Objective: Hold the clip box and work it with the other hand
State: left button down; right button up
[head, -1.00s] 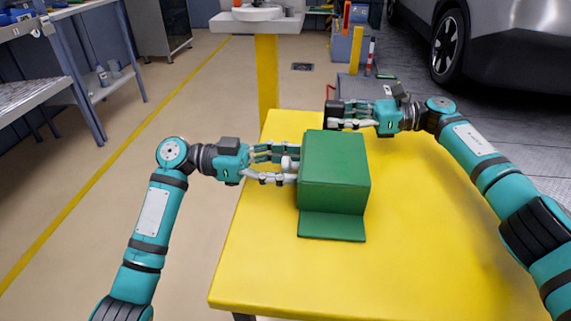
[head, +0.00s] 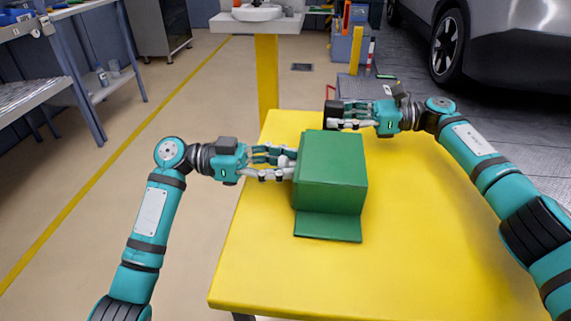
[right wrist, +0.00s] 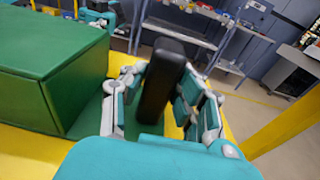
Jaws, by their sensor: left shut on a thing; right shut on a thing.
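The clip box (head: 333,172) is a green block with a flat green flange at its near foot, standing on the yellow table. My left gripper (head: 287,164) is at the box's left side, its fingers closed against it. A pale piece shows between those fingers; the exact grip point is hidden. My right gripper (head: 340,114) is behind the box, shut on a black block (head: 332,109). In the right wrist view, the black block (right wrist: 162,80) stands between the fingers, beside the green box (right wrist: 50,60), and a green strip shows behind the fingers.
The yellow table (head: 430,240) is clear to the right and in front of the box. A white sink (head: 257,18) stands beyond its far edge. A grey car (head: 490,40) is at the upper right, and a workbench (head: 60,80) is at the left.

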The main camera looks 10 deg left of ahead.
pick_arm(q)
jog(key=a, duration=0.7)
jog(key=shift+a, duration=0.25)
pick_arm(e)
jog(key=shift+w, duration=0.1)
jog(key=shift+d, duration=0.1)
pick_arm(q)
jog(key=c, duration=0.9)
grip_release()
jog(key=a, duration=1.2)
pick_arm(e)
jog(key=o, duration=1.1)
